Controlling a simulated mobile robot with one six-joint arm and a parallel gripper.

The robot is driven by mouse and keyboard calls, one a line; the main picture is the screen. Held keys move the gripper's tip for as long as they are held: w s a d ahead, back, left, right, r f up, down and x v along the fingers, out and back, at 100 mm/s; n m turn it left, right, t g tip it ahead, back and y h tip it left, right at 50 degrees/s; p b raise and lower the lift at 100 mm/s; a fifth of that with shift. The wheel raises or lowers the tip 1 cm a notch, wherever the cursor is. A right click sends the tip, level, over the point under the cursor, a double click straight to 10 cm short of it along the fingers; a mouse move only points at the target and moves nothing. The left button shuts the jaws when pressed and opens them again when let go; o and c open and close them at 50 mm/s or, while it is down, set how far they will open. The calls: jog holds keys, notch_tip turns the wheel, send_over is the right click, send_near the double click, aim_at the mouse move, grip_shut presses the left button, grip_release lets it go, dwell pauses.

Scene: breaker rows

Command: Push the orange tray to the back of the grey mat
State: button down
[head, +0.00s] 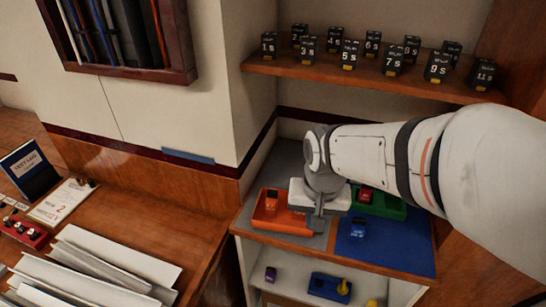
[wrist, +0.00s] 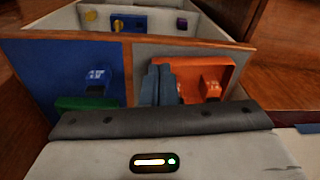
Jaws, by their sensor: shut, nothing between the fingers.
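The orange tray (head: 288,222) lies on the grey mat (head: 285,160), on the front part of it, with bare mat behind. An orange block (head: 271,199) sits in the tray. My gripper (head: 318,224) is shut and empty, pointing down at the tray's right end in the head view. In the wrist view my gripper (wrist: 157,85) is by the left side of the orange tray (wrist: 222,68) and hides part of it. I cannot tell whether the fingers touch it. The wrist view also shows a bare strip of the grey mat (wrist: 185,50).
Right of the grey mat is a blue mat (head: 395,250) with a blue block (head: 358,227). Behind that is a green tray (head: 390,206) holding a red block (head: 366,195). A wall stands close on the left. A shelf (head: 370,82) with several black relays hangs above.

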jog(key=m+g+p, duration=0.1)
jog(key=m+p, duration=0.1)
send_over(277, 237)
jog(key=s, duration=0.4)
notch_tip(277, 237, down, 2)
jog(key=a, duration=0.1)
notch_tip(277, 237, down, 10)
jog(key=shift+a+r, duration=0.1)
jog(key=shift+r, duration=0.15)
jog(key=w, duration=0.1)
jog(key=w+d+p, duration=0.1)
jog(key=shift+w+f, duration=0.35)
jog(key=shift+w+d, duration=0.15)
jog(key=shift+w, duration=0.4)
jog(key=shift+w, duration=0.1)
